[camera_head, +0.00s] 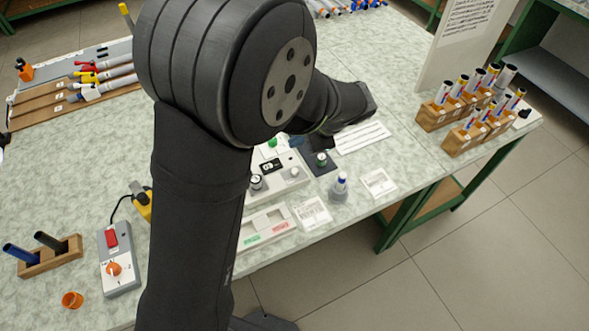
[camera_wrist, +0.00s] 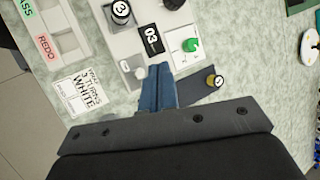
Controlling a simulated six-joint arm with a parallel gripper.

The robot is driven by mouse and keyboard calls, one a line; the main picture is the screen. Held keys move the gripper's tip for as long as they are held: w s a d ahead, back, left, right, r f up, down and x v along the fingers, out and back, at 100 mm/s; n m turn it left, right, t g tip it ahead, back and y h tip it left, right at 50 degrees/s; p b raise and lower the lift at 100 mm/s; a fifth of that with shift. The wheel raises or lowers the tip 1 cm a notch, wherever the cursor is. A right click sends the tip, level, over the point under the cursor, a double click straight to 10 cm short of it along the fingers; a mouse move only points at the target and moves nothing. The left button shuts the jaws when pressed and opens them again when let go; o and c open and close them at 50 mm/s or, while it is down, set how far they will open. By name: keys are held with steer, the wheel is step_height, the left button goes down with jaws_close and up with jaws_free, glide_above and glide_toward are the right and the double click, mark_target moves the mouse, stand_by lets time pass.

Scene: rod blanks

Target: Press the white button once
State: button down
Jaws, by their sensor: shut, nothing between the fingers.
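A pale panel (camera_head: 285,180) carries a numbered knob (camera_head: 256,182) and a black "03" display (camera_head: 270,165). In the wrist view the knob (camera_wrist: 120,12) and display (camera_wrist: 151,39) lie above my fingers. A small white button (camera_wrist: 140,72) shows on the panel just left of my fingertips. My gripper (camera_wrist: 158,70) is shut and empty, its blue-grey fingers together over the panel's edge. I cannot tell whether the tips touch the panel. In the head view my own arm hides most of the gripper.
A green knob (camera_wrist: 190,45) stands on a white plate beside the display. A dark mat (camera_wrist: 198,86) with a small capped piece lies right of my fingers.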

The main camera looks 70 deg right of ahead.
mark_target(297, 171)
steer(key=shift+m, duration=0.3)
steer(key=shift+f, duration=0.15)
steer(key=shift+f, duration=4.3)
steer(key=shift+f, duration=0.1)
steer(key=shift+f, duration=0.3)
steer(key=shift+f, duration=0.55)
steer(key=shift+r, duration=1)
